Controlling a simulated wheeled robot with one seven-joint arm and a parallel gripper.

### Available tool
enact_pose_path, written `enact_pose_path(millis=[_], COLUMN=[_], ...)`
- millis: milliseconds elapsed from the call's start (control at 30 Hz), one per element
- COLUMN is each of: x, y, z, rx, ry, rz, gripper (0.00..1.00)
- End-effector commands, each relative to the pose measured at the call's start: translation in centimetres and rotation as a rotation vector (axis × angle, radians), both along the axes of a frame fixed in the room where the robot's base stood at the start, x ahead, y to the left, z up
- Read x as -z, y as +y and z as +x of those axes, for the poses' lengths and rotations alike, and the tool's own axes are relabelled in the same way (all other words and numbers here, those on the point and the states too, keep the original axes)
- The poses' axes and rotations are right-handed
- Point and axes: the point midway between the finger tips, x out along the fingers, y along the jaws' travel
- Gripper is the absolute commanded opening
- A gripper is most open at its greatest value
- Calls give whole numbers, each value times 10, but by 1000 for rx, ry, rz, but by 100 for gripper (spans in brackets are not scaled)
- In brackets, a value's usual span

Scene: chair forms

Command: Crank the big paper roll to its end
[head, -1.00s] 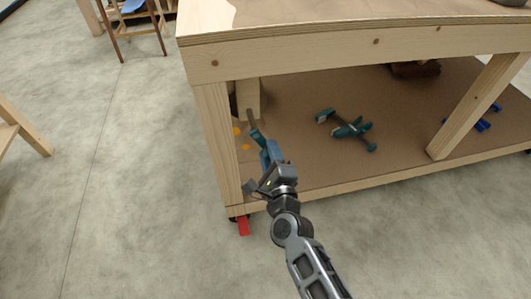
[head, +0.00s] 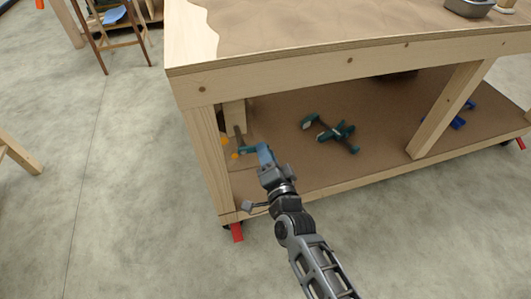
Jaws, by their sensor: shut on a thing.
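My gripper (head: 265,158) is under the near left corner of the workbench. It is shut on a blue-teal handle (head: 247,149) just inside the left front leg. A dark bar (head: 238,131) runs up from the handle towards a wooden block (head: 234,113) under the bench top. I cannot tell whether this is a crank or a clamp. I cannot make out the big paper roll. Brown paper (head: 290,35) with a ragged left edge lies on the bench top.
A left front leg (head: 208,150) stands close beside my gripper. Two orange spots (head: 234,156) show behind it. A teal clamp (head: 330,130) and blue clamps (head: 463,115) lie on the lower shelf (head: 290,165). A metal tray (head: 468,8) sits on top.

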Motion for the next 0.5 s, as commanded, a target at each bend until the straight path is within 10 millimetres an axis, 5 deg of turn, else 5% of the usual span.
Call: enact_pose_path(millis=[500], x=[-17], y=[5], z=[-3], rx=[-9], ry=[-87], rz=[-333], gripper=[4])
